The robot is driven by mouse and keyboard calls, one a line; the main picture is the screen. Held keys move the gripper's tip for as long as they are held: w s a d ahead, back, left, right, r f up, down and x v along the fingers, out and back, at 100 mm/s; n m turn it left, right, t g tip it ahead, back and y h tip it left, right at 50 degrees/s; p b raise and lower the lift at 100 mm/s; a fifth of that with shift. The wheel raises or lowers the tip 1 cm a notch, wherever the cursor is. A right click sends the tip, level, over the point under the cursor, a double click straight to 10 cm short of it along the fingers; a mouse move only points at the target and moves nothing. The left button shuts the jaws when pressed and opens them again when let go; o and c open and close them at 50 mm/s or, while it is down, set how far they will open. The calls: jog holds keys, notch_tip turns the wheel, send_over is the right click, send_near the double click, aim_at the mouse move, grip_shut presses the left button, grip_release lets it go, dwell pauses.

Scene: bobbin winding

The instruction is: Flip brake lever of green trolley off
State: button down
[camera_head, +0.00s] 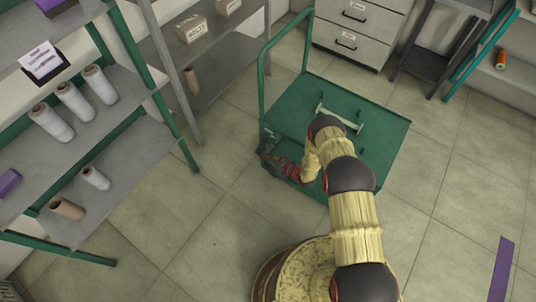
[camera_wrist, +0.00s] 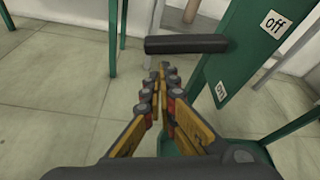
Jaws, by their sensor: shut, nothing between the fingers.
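The green trolley (camera_head: 390,133) stands on the tiled floor, its tall handle frame at its left side in the head view. My gripper (camera_head: 267,151) is low at the trolley's near left corner. In the wrist view, a black brake lever bar (camera_wrist: 185,44) sticks out leftward from a green upright plate (camera_wrist: 236,55). The plate has an "off" label (camera_wrist: 274,23) at upper right and an "on" label (camera_wrist: 220,91) lower down. My gripper's fingers (camera_wrist: 162,72) are shut and empty, tips just below the bar in the picture. I cannot tell whether they touch it.
A white spindle-like piece (camera_head: 340,118) lies on the trolley deck among short pegs. A green-framed shelf (camera_head: 110,90) with white cones stands at left. A drawer cabinet (camera_head: 355,30) is behind. Floor to the right of the trolley (camera_head: 450,170) is clear. A purple strip (camera_head: 502,268) lies at lower right.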

aim_at(259, 152)
jog(key=shift+s+r+p, duration=0.1)
jog(key=shift+r+p, duration=0.45)
jog(key=shift+s+a+r+m, duration=0.15)
jog(key=shift+r+m, duration=0.15)
jog(key=shift+m, duration=0.1)
jog(key=shift+s+a+r+m+g+y+b, duration=0.25)
jog(key=shift+r+m+g+b, duration=0.25)
jog(key=shift+r+m, duration=0.3)
jog(key=shift+s+a+r+m+g+y+b, duration=0.1)
jog(key=shift+r+m+g+y+b, duration=0.3)
jog(key=shift+r+m, duration=0.35)
jog(key=shift+s+r, duration=0.1)
jog(key=shift+r, duration=0.3)
